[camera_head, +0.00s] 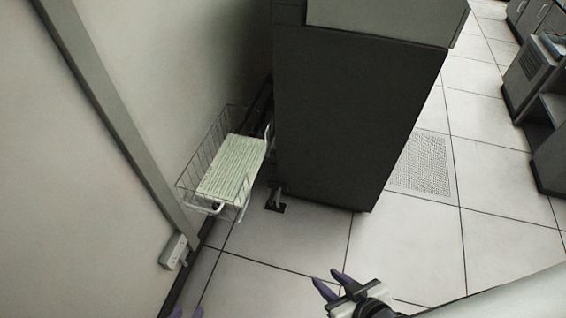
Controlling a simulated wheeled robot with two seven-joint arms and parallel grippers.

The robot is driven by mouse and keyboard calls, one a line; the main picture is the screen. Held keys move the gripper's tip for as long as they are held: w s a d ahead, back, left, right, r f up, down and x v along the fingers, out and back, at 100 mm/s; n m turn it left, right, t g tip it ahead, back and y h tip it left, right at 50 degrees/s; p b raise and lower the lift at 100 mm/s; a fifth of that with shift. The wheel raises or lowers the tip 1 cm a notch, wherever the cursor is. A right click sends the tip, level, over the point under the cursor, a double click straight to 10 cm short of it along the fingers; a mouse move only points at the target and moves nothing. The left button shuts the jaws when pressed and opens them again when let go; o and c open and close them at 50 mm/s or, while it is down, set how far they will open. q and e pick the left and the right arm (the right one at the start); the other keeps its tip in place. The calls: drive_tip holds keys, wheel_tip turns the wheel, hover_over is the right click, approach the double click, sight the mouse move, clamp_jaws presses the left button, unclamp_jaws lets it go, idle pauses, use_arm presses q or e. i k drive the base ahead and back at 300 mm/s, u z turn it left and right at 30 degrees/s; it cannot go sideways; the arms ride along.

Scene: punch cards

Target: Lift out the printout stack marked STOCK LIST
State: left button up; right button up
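A stack of pale green-white striped printout paper (231,168) lies in a wire basket (187,184) on the floor side between the wall and a dark cabinet. No STOCK LIST marking is readable from here. My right gripper (327,278) is at the bottom centre, its two purple fingers apart and nothing between them. It is well away from the basket, lower right in the picture. Only the purple fingertips of my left gripper (189,313) show at the bottom edge, apart, below the basket in the picture. The rest of it is out of frame.
The tall dark cabinet (350,120) stands close to the basket's right. The wall (60,170) with a grey vertical strip and a small outlet box (173,251) is at left. A floor grille (422,163) and grey units (535,75) are at right. The tiled floor in front is clear.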

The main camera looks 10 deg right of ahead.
sight(238, 154)
drive_tip(key=z, duration=1.15)
drive_tip(key=i, duration=0.75)
drive_tip(key=u, duration=2.4)
